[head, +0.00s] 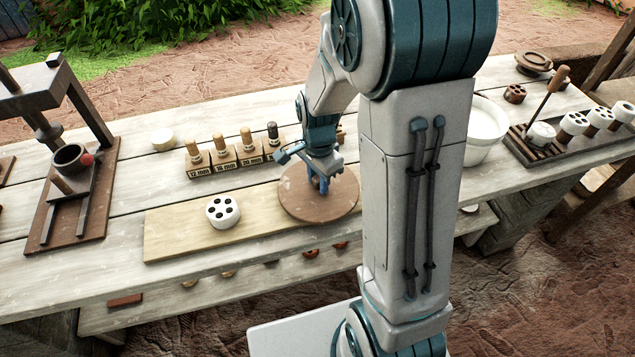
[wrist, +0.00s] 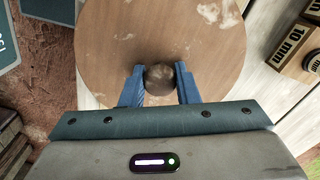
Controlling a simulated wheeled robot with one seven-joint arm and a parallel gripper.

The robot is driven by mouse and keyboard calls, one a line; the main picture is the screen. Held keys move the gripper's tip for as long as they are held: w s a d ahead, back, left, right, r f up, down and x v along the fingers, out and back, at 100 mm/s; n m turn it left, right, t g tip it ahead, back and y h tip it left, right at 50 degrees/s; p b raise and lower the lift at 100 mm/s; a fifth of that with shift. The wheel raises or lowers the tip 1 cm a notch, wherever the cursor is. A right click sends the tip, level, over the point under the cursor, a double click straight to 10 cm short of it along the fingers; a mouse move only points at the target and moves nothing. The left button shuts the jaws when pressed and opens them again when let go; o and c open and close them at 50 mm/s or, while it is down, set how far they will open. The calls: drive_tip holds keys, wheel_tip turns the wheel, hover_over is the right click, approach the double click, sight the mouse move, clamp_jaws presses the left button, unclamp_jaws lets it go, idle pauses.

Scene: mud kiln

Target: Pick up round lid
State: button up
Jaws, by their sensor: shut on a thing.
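The round lid (head: 298,203) is a flat brown wooden disc over the right end of a pale board (head: 180,234) on the table. In the wrist view the lid (wrist: 110,40) fills the upper middle, with a dark round knob (wrist: 159,79) at its centre. My gripper (head: 320,184) is above the lid's middle. In the wrist view its blue fingers (wrist: 159,84) stand on either side of the knob and are shut on it. I cannot tell whether the lid touches the board.
A white cylinder with dark holes (head: 223,211) stands on the board, left of the lid. Labelled blocks with pegs (head: 222,153) stand behind. A wooden press (head: 75,190) is at the left. A white bucket (head: 485,130) and a dark rack (head: 570,140) are at the right.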

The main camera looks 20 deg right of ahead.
drive_tip(key=r, duration=0.3)
drive_tip(key=shift+w+d, duration=0.15)
drive_tip(key=shift+d, duration=0.15)
drive_tip(key=w+d+r, duration=0.4)
drive_tip(key=d+r, duration=0.2)
drive_tip(key=d, duration=0.4)
drive_tip(key=shift+d+r+b, duration=0.15)
drive_tip(key=shift+r+b, duration=0.1)
drive_tip(key=shift+b, duration=0.05)
drive_tip(key=shift+o, duration=1.1)
drive_tip(key=shift+c, duration=1.1)
